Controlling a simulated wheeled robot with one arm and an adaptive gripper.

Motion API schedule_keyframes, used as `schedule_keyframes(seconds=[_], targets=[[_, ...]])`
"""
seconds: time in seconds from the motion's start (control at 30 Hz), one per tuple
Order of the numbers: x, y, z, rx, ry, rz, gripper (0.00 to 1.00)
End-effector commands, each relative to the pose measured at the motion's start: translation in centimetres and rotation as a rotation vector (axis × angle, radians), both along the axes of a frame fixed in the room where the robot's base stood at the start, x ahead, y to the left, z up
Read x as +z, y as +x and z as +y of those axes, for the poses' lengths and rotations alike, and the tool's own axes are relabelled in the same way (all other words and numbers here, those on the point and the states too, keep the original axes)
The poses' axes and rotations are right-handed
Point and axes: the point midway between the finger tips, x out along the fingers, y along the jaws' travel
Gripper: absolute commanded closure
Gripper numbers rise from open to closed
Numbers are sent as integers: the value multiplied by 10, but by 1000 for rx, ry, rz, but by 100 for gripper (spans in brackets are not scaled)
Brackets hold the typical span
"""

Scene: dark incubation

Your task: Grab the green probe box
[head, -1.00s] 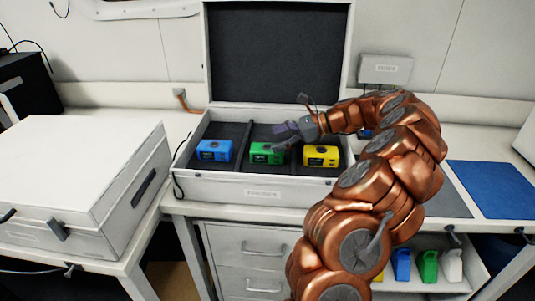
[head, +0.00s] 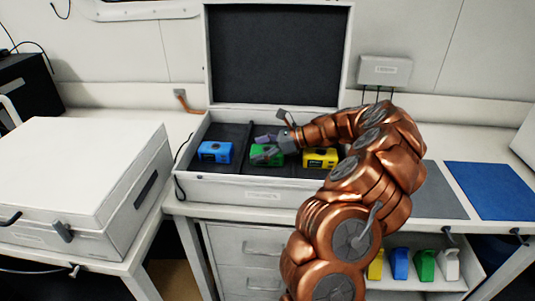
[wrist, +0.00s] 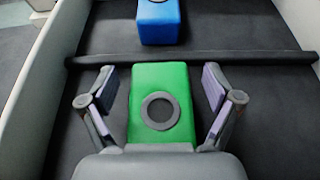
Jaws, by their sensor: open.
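The green probe box (head: 264,157) lies in the open case between the blue and yellow boxes. In the wrist view the green probe box (wrist: 160,92) has a dark grey ring on its face. My gripper (head: 266,147) is over it, coming in from the right. In the wrist view my gripper (wrist: 158,90) is open, with one finger on each side of the box and a gap to both sides. The near end of the box is hidden by the gripper's body.
The open case (head: 262,190) has its lid raised at the back. A blue box (head: 215,152) sits left, beyond a dark divider (wrist: 190,58); a yellow box (head: 320,158) sits right. A closed white case (head: 80,175) stands on the left.

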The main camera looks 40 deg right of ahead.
Motion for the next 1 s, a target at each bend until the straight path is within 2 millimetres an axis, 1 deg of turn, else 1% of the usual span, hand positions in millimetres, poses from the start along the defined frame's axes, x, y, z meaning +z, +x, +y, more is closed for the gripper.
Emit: schedule_keyframes(seconds=[0.1, 0.13, 0.9, 0.93, 1.0], targets=[[0, 0, 0, -1, 0, 0, 10], [0, 0, 0, -1, 0, 0, 12], [0, 0, 0, -1, 0, 0, 93], [0, 0, 0, -1, 0, 0, 95], [1, 0, 0, -1, 1, -1, 96]])
